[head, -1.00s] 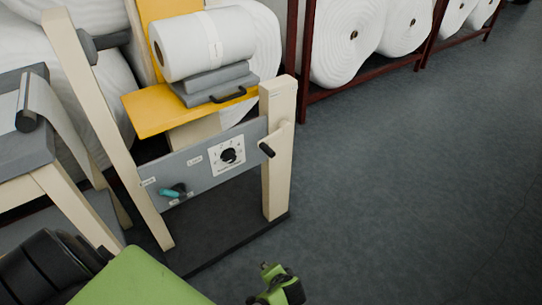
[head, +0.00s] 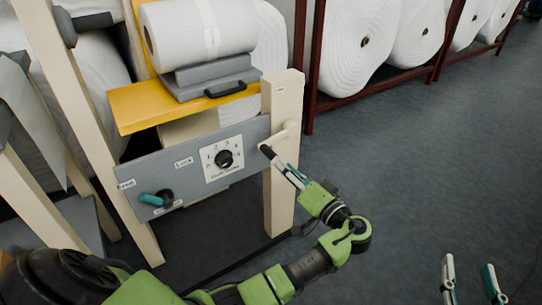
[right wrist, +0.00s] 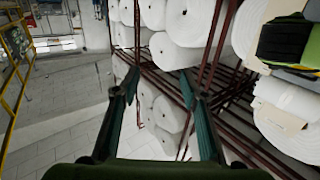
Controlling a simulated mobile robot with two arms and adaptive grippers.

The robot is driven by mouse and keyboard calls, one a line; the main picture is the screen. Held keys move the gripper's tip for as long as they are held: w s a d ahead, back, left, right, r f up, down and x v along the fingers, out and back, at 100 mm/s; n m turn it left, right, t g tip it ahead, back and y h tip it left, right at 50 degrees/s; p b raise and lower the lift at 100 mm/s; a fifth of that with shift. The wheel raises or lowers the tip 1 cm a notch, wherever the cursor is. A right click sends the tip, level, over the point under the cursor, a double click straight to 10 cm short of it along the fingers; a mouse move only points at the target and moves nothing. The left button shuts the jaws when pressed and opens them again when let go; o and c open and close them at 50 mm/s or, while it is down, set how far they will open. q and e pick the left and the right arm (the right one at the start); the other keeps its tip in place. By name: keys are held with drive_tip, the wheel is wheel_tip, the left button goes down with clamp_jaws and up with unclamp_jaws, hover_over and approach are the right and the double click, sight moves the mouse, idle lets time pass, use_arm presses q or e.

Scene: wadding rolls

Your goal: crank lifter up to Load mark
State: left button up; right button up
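The lifter has a beige frame, a yellow platform (head: 140,108) and a grey front panel (head: 140,172). The panel carries a white dial (head: 223,158) with a black knob and numbers, and a teal-handled lever (head: 152,199) at lower left. The crank (head: 283,134) is on the right post; its black handle points down and left. My left gripper (head: 277,160) is at the handle's end, fingers pointing up-left; whether they grip it is unclear. My right gripper (head: 470,272) is open and empty at lower right; its spread fingers also show in the right wrist view (right wrist: 158,90).
A white wadding roll (head: 200,30) lies on grey blocks (head: 205,80) with a black handle on the platform. Dark red racks (head: 310,75) with large white rolls (head: 358,45) stand behind. The grey floor (head: 430,170) at right is clear.

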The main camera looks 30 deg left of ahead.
sight(271, 154)
use_arm(q)
drive_tip(key=x, duration=0.6)
drive_tip(key=shift+w+a+b, duration=0.1)
drive_tip(key=shift+a+b, duration=0.05)
drive_tip(key=shift+b, duration=0.25)
drive_tip(key=shift+w+a, duration=0.25)
drive_tip(key=shift+a, duration=0.35)
use_arm(e)
drive_tip(key=shift+s+a+r+t+y, duration=0.2)
drive_tip(key=shift+r+t, duration=0.5)
drive_tip(key=shift+r, duration=0.7)
drive_tip(key=shift+w+a+r+t+y, duration=0.1)
drive_tip(key=shift+r+t+y, duration=0.2)
drive_tip(key=shift+r+t, duration=0.75)
drive_tip(key=shift+r+g, duration=0.25)
drive_tip(key=shift+g, duration=0.1)
use_arm(q)
clamp_jaws()
